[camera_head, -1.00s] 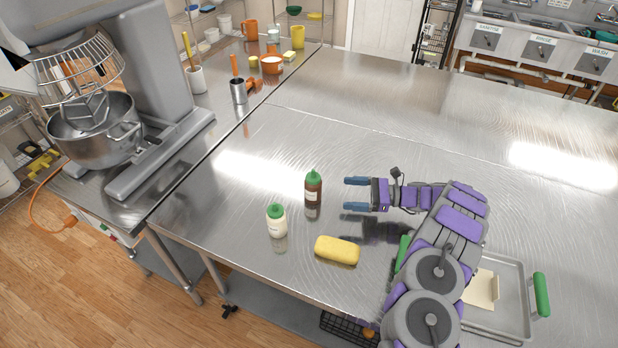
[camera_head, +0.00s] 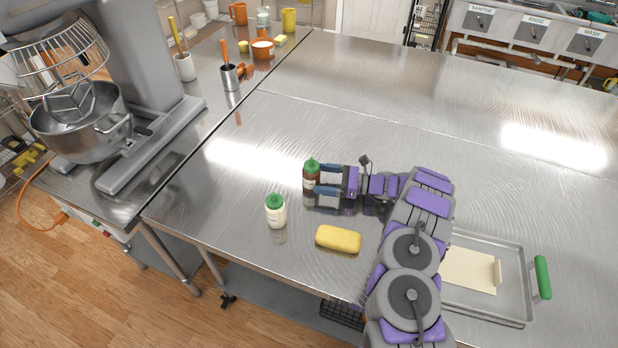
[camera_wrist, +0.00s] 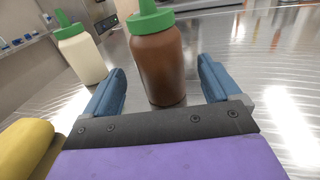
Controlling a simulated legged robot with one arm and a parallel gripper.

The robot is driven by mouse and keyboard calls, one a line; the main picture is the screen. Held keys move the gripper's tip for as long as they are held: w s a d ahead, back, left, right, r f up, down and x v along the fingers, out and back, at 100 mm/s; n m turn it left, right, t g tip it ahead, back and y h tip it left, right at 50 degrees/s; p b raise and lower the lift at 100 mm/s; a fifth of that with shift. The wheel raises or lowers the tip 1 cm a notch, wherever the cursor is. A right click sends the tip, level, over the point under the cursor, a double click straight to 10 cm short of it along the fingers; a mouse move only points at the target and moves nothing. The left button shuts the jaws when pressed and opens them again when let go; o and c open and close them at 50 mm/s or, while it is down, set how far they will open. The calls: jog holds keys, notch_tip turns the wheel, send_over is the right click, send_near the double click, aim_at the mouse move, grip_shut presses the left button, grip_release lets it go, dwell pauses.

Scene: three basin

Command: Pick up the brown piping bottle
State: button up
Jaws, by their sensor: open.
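The brown piping bottle (camera_head: 310,181) with a green cap stands upright on the steel table. In the wrist view the brown bottle (camera_wrist: 158,62) is straight ahead, with its base near or between the fingertips. My gripper (camera_head: 324,182) reaches in from the right with its blue fingers at the bottle. In the wrist view my gripper (camera_wrist: 162,85) is open, one finger on each side of the bottle, and gaps show between the fingers and the bottle.
A white bottle with a green cap (camera_head: 276,212) stands left of the brown one. A yellow sponge-like block (camera_head: 338,239) lies in front. A metal tray with green handles (camera_head: 515,310) is at the right. The table behind is clear.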

aim_at(305, 176)
jog(key=shift+w+a+r, duration=0.1)
jog(key=shift+w+a, duration=0.05)
jog(key=shift+a, duration=0.35)
jog(key=a, duration=0.5)
jog(key=shift+w+a+b, duration=0.25)
jog(key=shift+w+b, duration=0.1)
jog(key=shift+w, duration=0.05)
jog(key=shift+d, duration=0.55)
jog(key=c, duration=0.5)
jog(key=shift+c, duration=0.8)
jog(key=shift+a, duration=0.35)
jog(key=c, duration=0.5)
